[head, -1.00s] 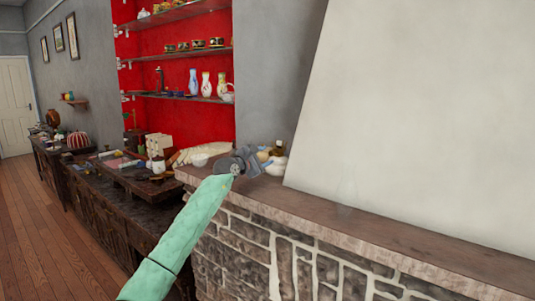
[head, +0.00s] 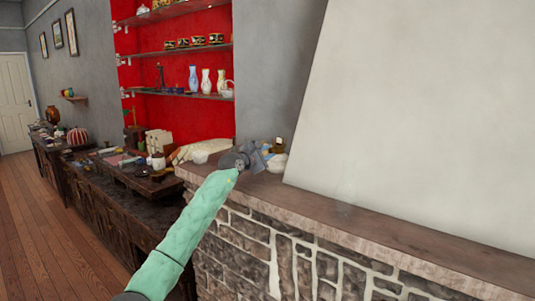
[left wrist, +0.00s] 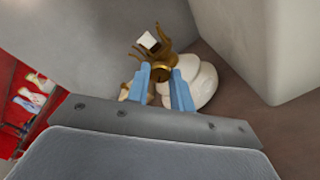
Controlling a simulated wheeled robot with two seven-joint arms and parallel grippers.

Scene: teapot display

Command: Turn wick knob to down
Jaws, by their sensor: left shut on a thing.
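A small oil lamp with a brass body (left wrist: 165,48) and a white rounded part (left wrist: 205,85) stands on the mantel shelf. In the head view its brass part (head: 279,146) shows just right of my left gripper (head: 262,154). In the left wrist view the blue fingers of my left gripper (left wrist: 163,86) are close together around a small round brass piece, the wick knob (left wrist: 160,74). The fingers and gripper body hide part of the lamp. My right gripper is in neither view.
The stone mantel shelf (head: 400,238) runs to the right and is bare there. A pale sloping chimney wall (head: 420,110) rises behind it. A pale long object (head: 200,149) lies left of the gripper. A dark sideboard (head: 110,190) with several small items stands at left.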

